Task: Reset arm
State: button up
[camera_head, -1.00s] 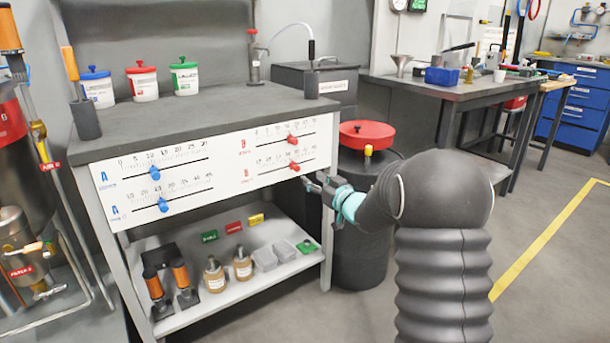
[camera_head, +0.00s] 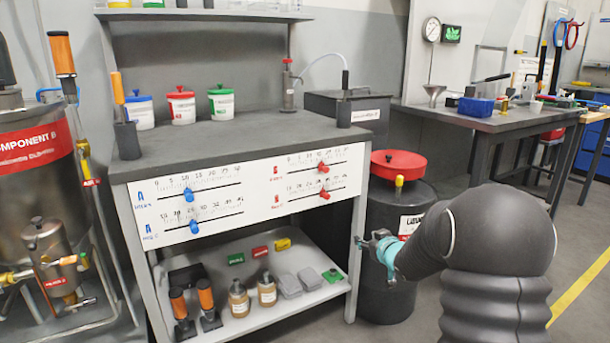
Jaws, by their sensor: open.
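My gripper (camera_head: 367,243) is at the end of my dark grey, sleeved arm, just past the right front leg of the workbench. It points left, and its fingers look apart with nothing between them. It is small in the picture and partly overlaps the dark drum behind it. A teal band shows at my wrist. My arm is bent on the right side of the view and hides part of the drum and floor.
The workbench (camera_head: 255,113) carries a white slider panel (camera_head: 255,205) and a lower shelf with bottles. A black drum with a red lid (camera_head: 398,160) stands beside it. A side table (camera_head: 490,121) is behind. Open floor (camera_head: 575,245) lies at right.

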jog(key=s+d+f+m+g+h, duration=0.2)
jog(key=s+d+f+g+h, duration=0.25)
jog(key=s, duration=0.35)
jog(key=s+r+m+g, duration=0.2)
jog(key=s+g, duration=0.1)
jog(key=s, duration=1)
jog(key=s+a+r, duration=0.3)
jog(key=s, duration=0.5)
jog(key=s+a+r+y, duration=0.1)
jog(key=s+a+r, duration=0.2)
jog(key=s, duration=0.5)
jog(key=s+a+r, duration=0.3)
jog(key=s+r, duration=0.1)
jog(key=s, duration=0.4)
jog(key=shift+s+a+g, duration=0.3)
jog(key=shift+s+g, duration=0.05)
jog(key=shift+r+y, duration=0.1)
jog(key=shift+y, duration=0.15)
